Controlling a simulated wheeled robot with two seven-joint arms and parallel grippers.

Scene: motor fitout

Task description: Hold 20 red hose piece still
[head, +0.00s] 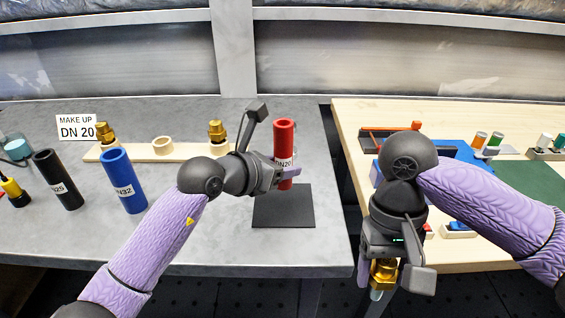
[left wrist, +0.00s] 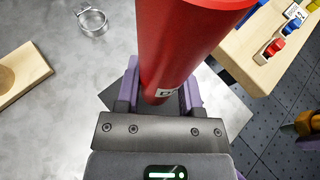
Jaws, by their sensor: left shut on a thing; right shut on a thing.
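The red hose piece (head: 284,138), labelled DN20, is upright over the back part of a dark square mat (head: 283,212). My left gripper (head: 286,172) is shut around its lower half. In the left wrist view the red hose (left wrist: 182,45) rises between the two purple fingers. I cannot tell whether its lower end touches the mat. My right gripper (head: 384,258) is shut on a brass fitting (head: 384,273), low in front of the gap between the tables. The fitting also shows in the left wrist view (left wrist: 309,124).
A blue DN32 hose (head: 122,181) and a black DN25 hose (head: 58,180) stand at left. A wooden strip (head: 135,152) holds brass fittings and a ring behind. A "MAKE UP DN 20" sign (head: 76,127) stands there. The wooden table (head: 355,113) at right carries coloured parts.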

